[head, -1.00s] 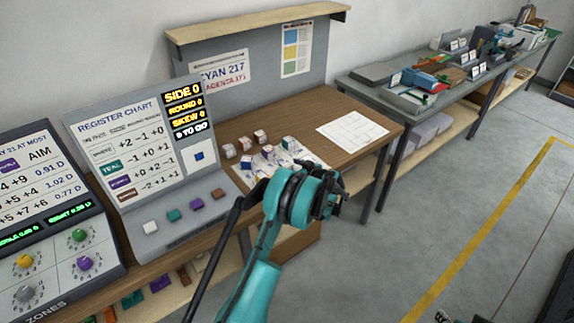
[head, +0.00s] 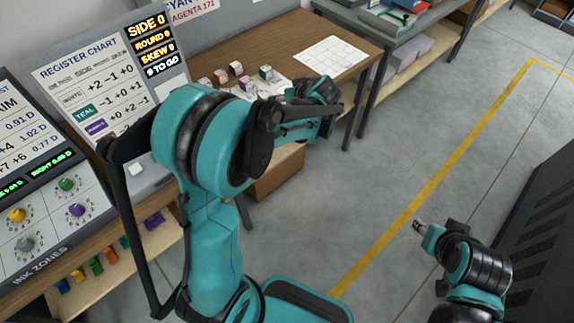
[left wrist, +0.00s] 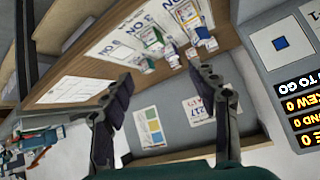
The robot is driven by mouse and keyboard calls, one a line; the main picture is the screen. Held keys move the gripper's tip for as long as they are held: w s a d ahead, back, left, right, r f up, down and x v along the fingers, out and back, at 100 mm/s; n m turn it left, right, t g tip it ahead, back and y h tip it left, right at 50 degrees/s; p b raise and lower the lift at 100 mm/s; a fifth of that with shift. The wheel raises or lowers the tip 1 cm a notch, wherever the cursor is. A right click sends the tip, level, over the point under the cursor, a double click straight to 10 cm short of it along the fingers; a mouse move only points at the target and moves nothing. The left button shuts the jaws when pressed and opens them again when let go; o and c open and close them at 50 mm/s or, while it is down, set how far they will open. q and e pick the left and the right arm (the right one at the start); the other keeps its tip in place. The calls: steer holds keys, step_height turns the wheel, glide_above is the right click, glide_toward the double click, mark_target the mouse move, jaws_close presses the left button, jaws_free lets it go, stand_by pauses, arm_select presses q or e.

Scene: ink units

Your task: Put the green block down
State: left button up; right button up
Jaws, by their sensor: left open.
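My left gripper (head: 324,98) is at the front edge of the brown table, beside a group of small white blocks with coloured faces. In the left wrist view its two fingers (left wrist: 160,70) are spread apart with nothing held between them. A block with a green face (left wrist: 153,38) stands on the table beyond the fingertips, among other blocks. It seems to be the green-faced block (head: 265,73) in the head view, just left of the gripper. My right gripper (head: 420,228) is low at the right, over the floor; its jaws are too small to read.
A white grid sheet (head: 330,56) lies on the table to the right of the blocks. The register chart panel (head: 95,85) stands to the left. Printed sheets (left wrist: 120,40) lie under and beside the blocks. The floor (head: 400,140) right of the table is clear.

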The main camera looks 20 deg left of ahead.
arm_select(q)
steer(key=s+d+r+m+h, duration=0.1)
steer(key=s+d+m+h, duration=0.3)
steer(key=s, duration=0.9)
steer(key=s+d+r+m+t+h, duration=0.1)
steer(key=s+d+m+h, duration=0.3)
steer(key=s+d, duration=0.5)
steer(key=s, duration=0.4)
steer(key=shift+r+m+t, duration=0.15)
steer(key=shift+m+t, duration=0.15)
